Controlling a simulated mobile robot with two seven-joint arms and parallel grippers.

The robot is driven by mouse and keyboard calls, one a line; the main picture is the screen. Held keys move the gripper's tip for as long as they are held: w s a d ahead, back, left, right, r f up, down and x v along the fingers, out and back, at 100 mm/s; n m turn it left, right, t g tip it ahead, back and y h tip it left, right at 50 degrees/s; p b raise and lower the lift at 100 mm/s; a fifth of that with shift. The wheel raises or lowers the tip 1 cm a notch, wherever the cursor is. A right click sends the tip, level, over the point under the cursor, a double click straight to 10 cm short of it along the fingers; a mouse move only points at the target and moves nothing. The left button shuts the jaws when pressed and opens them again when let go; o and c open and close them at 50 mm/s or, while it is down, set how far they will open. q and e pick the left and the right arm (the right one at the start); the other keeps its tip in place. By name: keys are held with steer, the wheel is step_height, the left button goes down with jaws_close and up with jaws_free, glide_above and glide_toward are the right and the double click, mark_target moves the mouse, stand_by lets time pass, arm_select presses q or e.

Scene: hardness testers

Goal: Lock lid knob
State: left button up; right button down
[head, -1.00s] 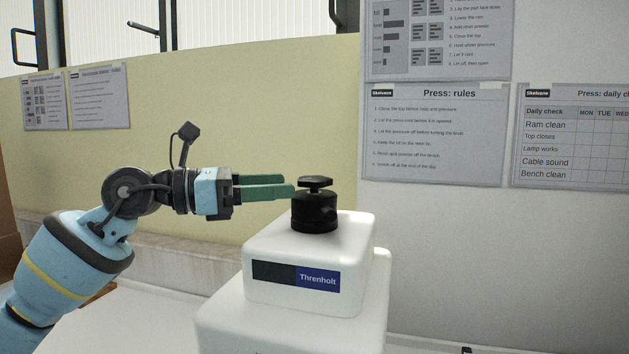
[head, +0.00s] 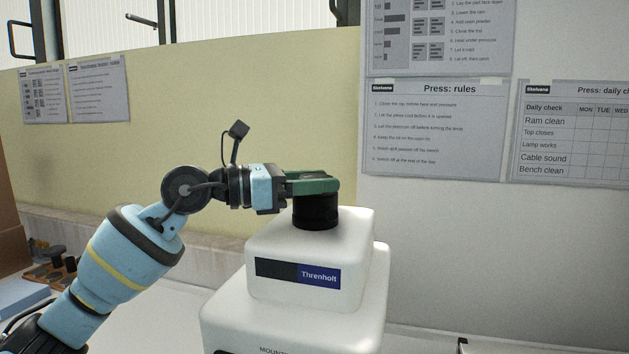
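The lid knob's black round base (head: 316,211) stands on top of the white press housing (head: 350,228), which bears a "Threnholt" label. My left gripper (head: 325,185) reaches in level from the left. Its green fingers are at the top of the knob, one nearer and one farther from me. They hide the knob's upper bar, so I cannot tell whether they are shut on it. My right gripper is not in view.
A wall with posted sheets, among them "Press: rules" (head: 435,130) and a daily check sheet (head: 570,135), stands behind. Small dark items (head: 50,265) lie on the bench at far left. The space above the knob is clear.

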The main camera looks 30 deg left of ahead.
arm_select(q)
steer(key=c, duration=0.5)
steer(key=shift+m+g+h, duration=0.4)
steer(key=shift+g, duration=0.1)
steer(key=m+g+h, duration=0.1)
steer(key=g, duration=0.1)
steer(key=m+g+h+p, duration=0.1)
steer(key=m+g+h, duration=0.1)
steer(key=shift+r+m+g, duration=0.2)
steer(key=shift+m+g, duration=0.1)
steer(key=m+g+h+p, duration=0.1)
steer(key=m+g, duration=0.2)
steer(key=g, duration=0.1)
steer(key=shift+g, duration=0.4)
steer(key=shift+f+m+g+h, duration=0.15)
steer(key=shift+m+g+h, duration=0.15)
steer(key=shift+m+g, duration=0.95)
steer(key=shift+g, duration=0.65)
steer(key=o, duration=1)
